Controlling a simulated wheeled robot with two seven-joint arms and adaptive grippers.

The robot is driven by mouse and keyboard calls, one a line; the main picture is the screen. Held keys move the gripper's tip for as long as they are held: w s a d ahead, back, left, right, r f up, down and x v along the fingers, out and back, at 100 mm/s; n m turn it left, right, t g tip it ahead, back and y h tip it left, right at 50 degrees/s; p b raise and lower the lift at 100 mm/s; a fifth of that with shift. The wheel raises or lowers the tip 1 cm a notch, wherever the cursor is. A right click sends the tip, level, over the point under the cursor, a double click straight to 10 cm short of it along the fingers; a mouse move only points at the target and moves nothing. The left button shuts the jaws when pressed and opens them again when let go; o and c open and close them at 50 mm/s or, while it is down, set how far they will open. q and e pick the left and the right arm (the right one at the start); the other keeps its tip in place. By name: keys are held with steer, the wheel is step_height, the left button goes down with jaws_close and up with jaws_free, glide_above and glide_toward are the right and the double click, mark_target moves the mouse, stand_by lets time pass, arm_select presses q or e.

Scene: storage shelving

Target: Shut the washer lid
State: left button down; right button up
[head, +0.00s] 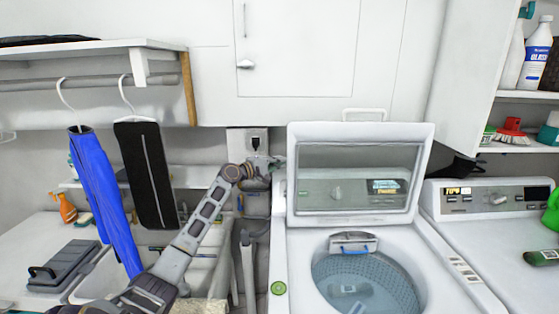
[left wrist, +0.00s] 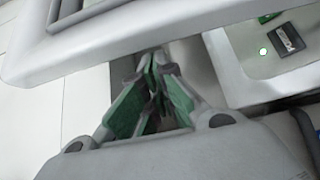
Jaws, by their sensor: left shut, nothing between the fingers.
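The washer lid (head: 345,160) stands open and upright at the back of the white top-loading washer (head: 297,285), with a dark window in its white frame. The drum below it is uncovered. My left gripper (head: 277,163) is shut and empty beside the lid's left edge, at about the lid's mid height. In the left wrist view, the closed green-padded fingers (left wrist: 157,75) point at the underside of a white edge, likely the lid (left wrist: 90,55). I cannot tell whether they touch it. My right gripper is in neither view.
A second white machine (head: 500,225) stands at the right. White cabinets (head: 300,60) are behind and above the lid. A blue garment (head: 100,195) and a black garment (head: 145,175) hang at the left, near my left arm. Shelves with bottles (head: 535,55) are at the upper right.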

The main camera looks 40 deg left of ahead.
arm_select(q)
steer(key=shift+s+d, duration=0.15)
steer(key=shift+s, duration=0.1)
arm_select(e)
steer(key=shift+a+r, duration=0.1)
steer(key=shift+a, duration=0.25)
arm_select(q)
steer(key=shift+s+d, duration=0.1)
steer(key=shift+d, duration=0.15)
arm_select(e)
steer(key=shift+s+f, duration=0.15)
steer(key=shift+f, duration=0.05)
